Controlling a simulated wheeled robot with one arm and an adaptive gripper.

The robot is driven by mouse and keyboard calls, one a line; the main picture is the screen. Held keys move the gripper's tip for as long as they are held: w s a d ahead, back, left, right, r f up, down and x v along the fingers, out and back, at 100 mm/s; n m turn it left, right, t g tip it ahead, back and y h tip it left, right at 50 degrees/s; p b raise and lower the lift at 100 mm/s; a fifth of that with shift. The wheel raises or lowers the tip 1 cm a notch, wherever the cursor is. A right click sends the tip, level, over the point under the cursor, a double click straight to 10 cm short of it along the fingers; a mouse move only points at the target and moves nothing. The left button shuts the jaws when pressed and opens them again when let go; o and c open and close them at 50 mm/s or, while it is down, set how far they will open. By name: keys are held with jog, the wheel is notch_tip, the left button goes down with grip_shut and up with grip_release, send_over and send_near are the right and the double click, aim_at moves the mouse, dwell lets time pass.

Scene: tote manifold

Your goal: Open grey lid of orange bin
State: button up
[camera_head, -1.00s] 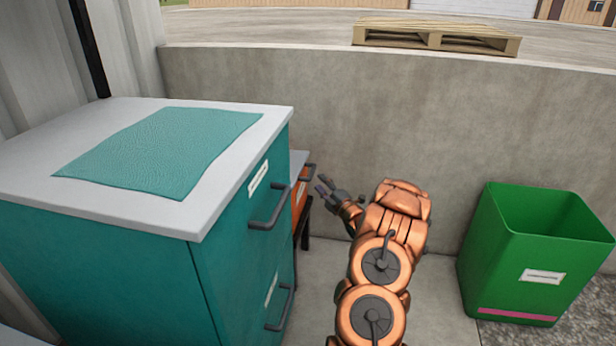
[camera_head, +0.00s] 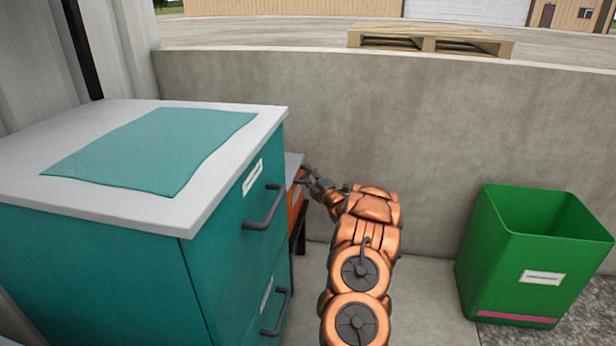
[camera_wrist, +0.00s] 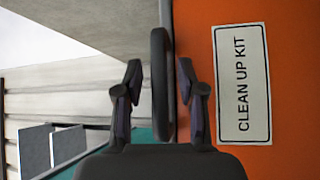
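The orange bin (camera_head: 294,204) is mostly hidden behind the teal cabinet in the head view; a strip of its front and its grey lid (camera_head: 292,161) show. In the wrist view its orange face (camera_wrist: 293,110) fills the right side, with a "CLEAN UP KIT" label (camera_wrist: 241,85). A dark handle (camera_wrist: 160,85) stands out from the bin, between my two fingers. My gripper (camera_wrist: 159,75) is open around the handle, with a gap visible on each side. In the head view my gripper (camera_head: 312,180) is at the bin's front edge. The lid looks closed.
A teal cabinet (camera_head: 235,290) with a white top (camera_head: 240,125), dark handles and a teal mat (camera_head: 150,150) stands close on the left. A green open bin (camera_head: 535,262) stands at the right. A concrete wall (camera_head: 430,125) runs behind, with a pallet (camera_head: 430,40) beyond.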

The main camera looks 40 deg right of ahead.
grip_shut()
dwell(0.6)
